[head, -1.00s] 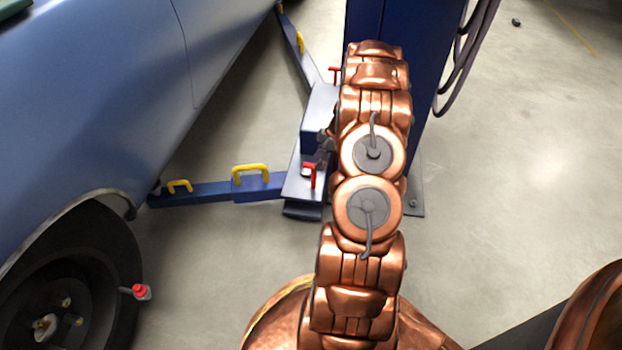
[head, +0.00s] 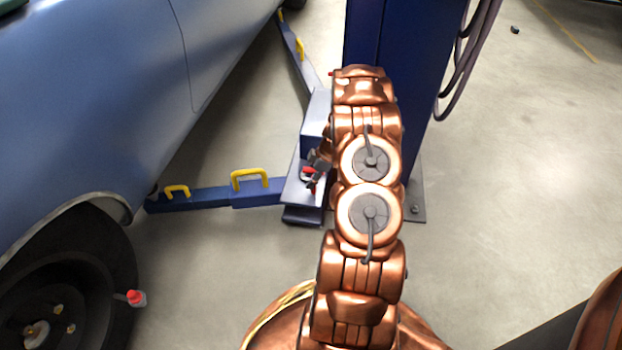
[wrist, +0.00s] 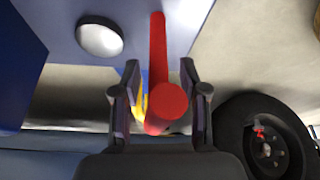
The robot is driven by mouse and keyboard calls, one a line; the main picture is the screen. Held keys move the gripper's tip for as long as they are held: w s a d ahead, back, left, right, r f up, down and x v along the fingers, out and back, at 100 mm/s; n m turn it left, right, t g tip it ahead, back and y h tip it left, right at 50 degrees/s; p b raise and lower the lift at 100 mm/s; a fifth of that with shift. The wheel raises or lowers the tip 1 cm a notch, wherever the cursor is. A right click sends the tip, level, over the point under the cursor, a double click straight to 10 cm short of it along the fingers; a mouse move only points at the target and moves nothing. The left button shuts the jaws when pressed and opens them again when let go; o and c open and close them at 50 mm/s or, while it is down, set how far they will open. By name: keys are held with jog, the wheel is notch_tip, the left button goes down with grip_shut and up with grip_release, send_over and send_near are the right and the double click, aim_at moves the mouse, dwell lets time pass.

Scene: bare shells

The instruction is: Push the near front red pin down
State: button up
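The near front red pin (wrist: 166,104) shows in the wrist view as a round red end with a red bar running up from it. In the head view its red part (head: 308,170) is partly hidden by my gripper. My gripper (wrist: 160,72) is open, with one dark finger on each side of the pin and gaps beside it. In the head view my gripper (head: 313,177) is at the pin, over the blue lift-arm base. I cannot tell whether it touches the pin.
A blue lift post (head: 418,90) stands behind my arm. A blue lift arm with a yellow handle (head: 250,180) reaches left under the blue car (head: 95,90). Another red pin (head: 331,73) shows farther back, mostly hidden.

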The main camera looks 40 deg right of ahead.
grip_shut()
dwell(0.5)
jog(key=shift+s+f+b, duration=0.1)
jog(key=shift+f+b, duration=0.55)
jog(key=shift+f, duration=1.3)
jog(key=shift+a, duration=0.1)
grip_release()
jog(key=shift+r, duration=0.1)
jog(key=v, duration=1.1)
jog(key=shift+s+d+r, duration=0.2)
jog(key=shift+d+r, duration=0.05)
jog(key=shift+r, duration=0.05)
